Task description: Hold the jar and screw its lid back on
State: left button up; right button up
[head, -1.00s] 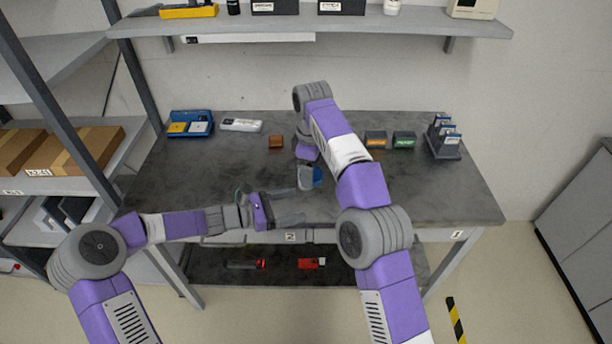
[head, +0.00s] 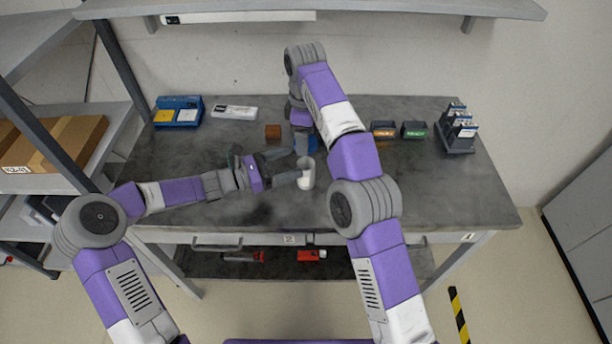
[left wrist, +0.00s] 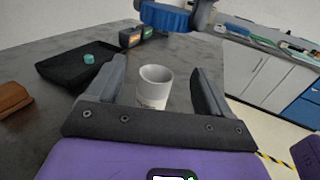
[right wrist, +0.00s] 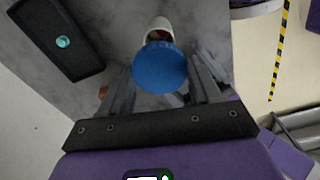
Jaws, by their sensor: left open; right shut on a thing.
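The white open-topped jar (head: 306,176) stands upright on the grey bench. My left gripper (head: 287,165) is open, low over the bench, with its fingers pointing at the jar. In the left wrist view the jar (left wrist: 154,88) shows between the spread fingers (left wrist: 158,85), with gaps on both sides. My right gripper (right wrist: 163,85) is shut on the blue lid (right wrist: 160,68). In the left wrist view the lid (left wrist: 165,18) is held above and apart from the jar. In the head view my right arm partly hides the lid (head: 313,144).
A black tray (left wrist: 65,80) with a small teal item (left wrist: 89,59) lies on the bench. A brown block (head: 272,132), a blue bin (head: 178,112), orange and green boxes (head: 383,129) and a card rack (head: 458,130) stand toward the back. The front of the bench is clear.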

pick_arm(q)
notch_tip(320, 180, down, 7)
jog(key=shift+r, duration=0.1)
jog(key=x, duration=0.7)
jog(key=shift+w+d, duration=0.1)
jog(key=shift+d, duration=0.1)
jog(key=c, duration=1.5)
grip_shut()
pick_arm(e)
send_over(306, 174)
jog(key=w, duration=0.3)
jog(key=shift+s+f, duration=0.2)
jog(key=shift+f, duration=2.3)
jog(key=shift+f, duration=0.9)
jog(key=shift+f, duration=0.55)
